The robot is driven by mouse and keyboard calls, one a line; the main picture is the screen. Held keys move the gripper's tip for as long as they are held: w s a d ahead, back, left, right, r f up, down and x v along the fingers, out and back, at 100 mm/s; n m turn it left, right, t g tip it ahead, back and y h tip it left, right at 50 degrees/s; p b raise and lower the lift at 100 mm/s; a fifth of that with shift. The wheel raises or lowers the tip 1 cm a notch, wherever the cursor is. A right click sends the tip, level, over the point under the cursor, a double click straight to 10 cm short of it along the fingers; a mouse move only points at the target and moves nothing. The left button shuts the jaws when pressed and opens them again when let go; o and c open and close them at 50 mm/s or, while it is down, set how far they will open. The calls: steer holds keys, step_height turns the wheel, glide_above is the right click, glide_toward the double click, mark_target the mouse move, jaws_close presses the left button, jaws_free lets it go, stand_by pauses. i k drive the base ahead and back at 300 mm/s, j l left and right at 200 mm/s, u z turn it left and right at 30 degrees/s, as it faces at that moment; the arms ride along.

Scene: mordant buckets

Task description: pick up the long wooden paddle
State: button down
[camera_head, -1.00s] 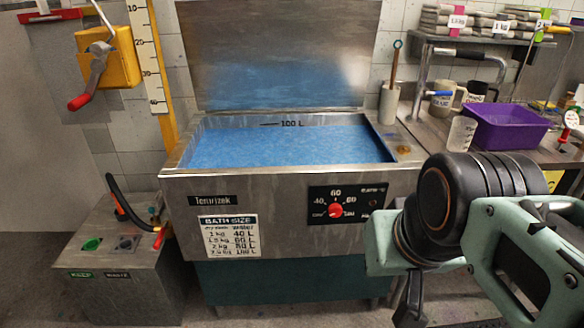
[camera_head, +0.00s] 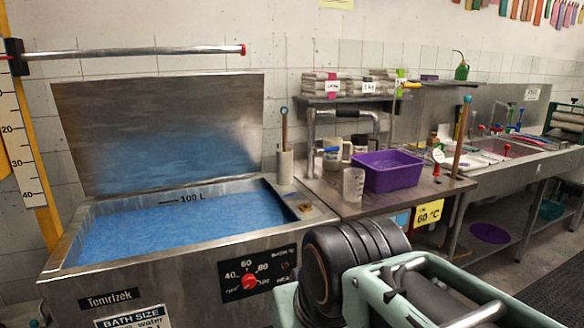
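A long wooden pole with a blue top (camera_head: 461,138) stands upright at the front edge of the side table, right of the purple tub; it looks like the long paddle, but its lower end is hard to make out. A shorter wooden handle (camera_head: 284,128) stands in a white holder (camera_head: 285,166) at the back right corner of the bath. My arm fills the lower middle and right of the view, well in front of both. My gripper is not in view.
The steel bath (camera_head: 290,230) with blue liquid stands at left, its lid (camera_head: 160,130) raised. The side table (camera_head: 340,207) bears a purple tub (camera_head: 388,172), a clear beaker (camera_head: 353,184) and mugs. A sink (camera_head: 510,148) lies further right. A dark floor mat (camera_head: 555,297) is at lower right.

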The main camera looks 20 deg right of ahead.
mark_target(466, 100)
steer(key=z, duration=1.6)
